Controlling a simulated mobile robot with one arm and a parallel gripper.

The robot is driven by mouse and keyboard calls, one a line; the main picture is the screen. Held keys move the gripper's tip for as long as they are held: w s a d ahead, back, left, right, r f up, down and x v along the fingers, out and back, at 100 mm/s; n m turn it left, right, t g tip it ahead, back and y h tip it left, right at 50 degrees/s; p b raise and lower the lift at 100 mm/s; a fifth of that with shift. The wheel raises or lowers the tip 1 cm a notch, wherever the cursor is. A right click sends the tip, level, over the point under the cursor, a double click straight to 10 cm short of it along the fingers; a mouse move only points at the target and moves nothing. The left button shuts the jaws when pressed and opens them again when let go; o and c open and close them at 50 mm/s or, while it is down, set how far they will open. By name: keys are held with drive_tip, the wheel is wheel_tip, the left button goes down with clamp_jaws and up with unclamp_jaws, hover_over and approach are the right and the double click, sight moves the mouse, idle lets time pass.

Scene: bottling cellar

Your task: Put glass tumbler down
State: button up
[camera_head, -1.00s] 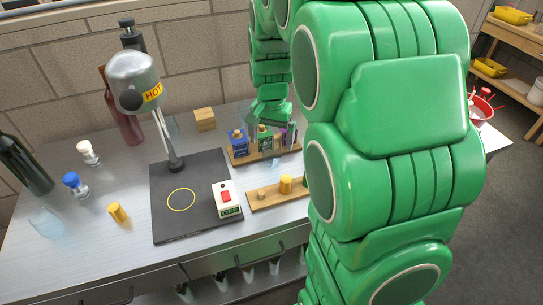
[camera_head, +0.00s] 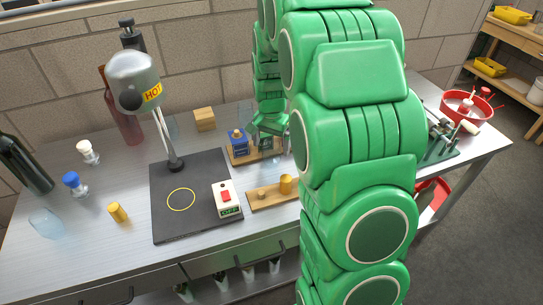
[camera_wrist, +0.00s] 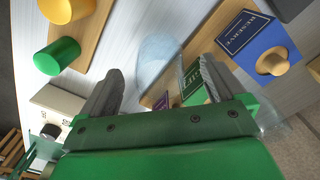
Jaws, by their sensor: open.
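A clear glass tumbler (camera_wrist: 158,58) stands on the metal bench, just ahead of and between my fingers in the wrist view. My gripper (camera_wrist: 160,84) is open, and its two fingers are apart with the tumbler's near part between or just beyond them; contact cannot be told. In the head view my gripper (camera_head: 271,134) is low over the wooden bottle rack (camera_head: 240,159), partly covered by my arm. Another clear tumbler (camera_head: 46,222) is at the bench's left end.
A wooden board (camera_wrist: 92,38) holds yellow and green cylinders. The black hot plate (camera_head: 180,225) bears a timer (camera_head: 227,198) and lies under a lamp (camera_head: 135,80). A red bowl (camera_head: 468,106) is at the right.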

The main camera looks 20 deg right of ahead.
wheel_tip(320, 180, down, 4)
drive_tip(key=shift+r, duration=0.2)
drive_tip(key=shift+c, duration=0.2)
drive_tip(key=c, duration=1.2)
drive_tip(key=shift+r, duration=0.35)
drive_tip(key=shift+c, duration=0.2)
wheel_tip(320, 180, up, 3)
drive_tip(key=shift+s+r, duration=0.1)
drive_tip(key=shift+s, duration=0.05)
drive_tip(key=s+a+r, duration=0.1)
drive_tip(key=s+r, duration=0.8)
drive_tip(key=s, duration=0.4)
drive_tip(key=shift+s+a+r, duration=0.15)
drive_tip(key=shift+s+a, duration=0.05)
drive_tip(key=shift+a, duration=0.2)
